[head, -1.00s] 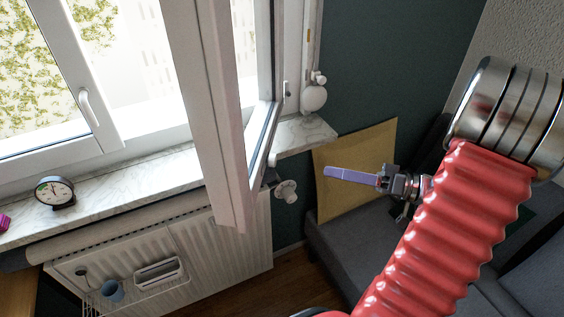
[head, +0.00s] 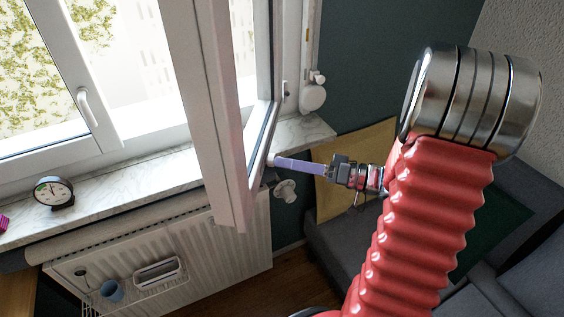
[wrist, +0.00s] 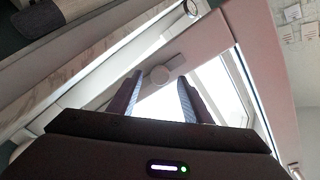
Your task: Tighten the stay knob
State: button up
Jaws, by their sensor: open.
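The stay knob (wrist: 160,75) is a round, pale knob on a light bar by the open window sash, seen in the wrist view. In the head view a small pale shape by the sash's lower edge (head: 270,160) may be this knob; it is too small to be sure. My gripper (head: 279,162) reaches left, its purple fingers close to that edge. In the wrist view my gripper (wrist: 159,83) is open, and the knob appears between the two fingertips. I cannot tell whether either finger touches it.
The tilted white sash (head: 215,120) stands just left of my fingers. Below are a radiator (head: 215,245) and its white valve (head: 286,191). A marble sill (head: 130,180) carries a black clock (head: 54,191). A yellowish board (head: 360,145) leans behind my gripper.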

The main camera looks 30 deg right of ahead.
jog(key=shift+x, duration=1.05)
jog(key=shift+c, duration=0.3)
jog(key=c, duration=1)
